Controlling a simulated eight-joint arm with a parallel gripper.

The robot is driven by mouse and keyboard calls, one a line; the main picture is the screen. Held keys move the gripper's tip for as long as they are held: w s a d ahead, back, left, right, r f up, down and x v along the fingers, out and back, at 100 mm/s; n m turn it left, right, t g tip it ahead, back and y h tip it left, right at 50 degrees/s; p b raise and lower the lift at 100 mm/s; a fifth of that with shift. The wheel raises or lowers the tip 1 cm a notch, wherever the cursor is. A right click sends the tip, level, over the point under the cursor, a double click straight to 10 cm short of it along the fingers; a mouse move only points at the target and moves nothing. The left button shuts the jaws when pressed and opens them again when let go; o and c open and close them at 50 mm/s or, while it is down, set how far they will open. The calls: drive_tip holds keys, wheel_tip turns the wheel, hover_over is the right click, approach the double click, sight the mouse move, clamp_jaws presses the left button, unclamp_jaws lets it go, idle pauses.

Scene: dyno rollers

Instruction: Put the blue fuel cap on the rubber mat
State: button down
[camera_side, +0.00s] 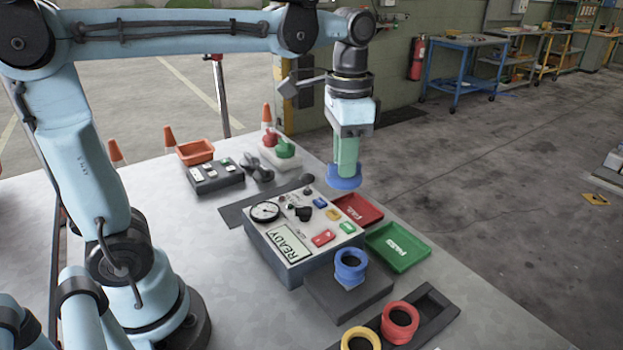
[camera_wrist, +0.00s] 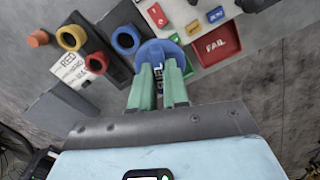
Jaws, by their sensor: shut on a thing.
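My gripper (camera_side: 347,160) is shut on the blue fuel cap (camera_side: 344,184) and holds it, wide face down, in the air behind the red FAIL tray. In the wrist view the cap (camera_wrist: 158,48) shows as a blue disc at the tips of the green fingers (camera_wrist: 162,76). A flat dark strip (camera_side: 236,215), which looks like the rubber mat, lies on the table behind the control box, left of my gripper. Its right part is partly hidden by the box, and a dark tool seems to lie at its far end.
The control box (camera_side: 290,243) with gauge and buttons stands mid-table. Red (camera_side: 372,212) and green (camera_side: 418,250) trays lie right of it. A blue ring (camera_side: 350,258) sits on a dark block in front. Red and green caps (camera_side: 286,149) stand on a pale block behind.

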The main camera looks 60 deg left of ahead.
drive_tip(key=s+a+n, duration=0.3)
drive_tip(key=a+n, duration=0.2)
drive_tip(key=a, duration=2.1)
drive_tip(key=f, duration=1.8)
drive_tip(key=shift+w+d, duration=0.15)
drive_tip(key=shift+w, duration=0.2)
drive_tip(key=shift+f, duration=0.15)
drive_tip(key=c, duration=1.1)
unclamp_jaws()
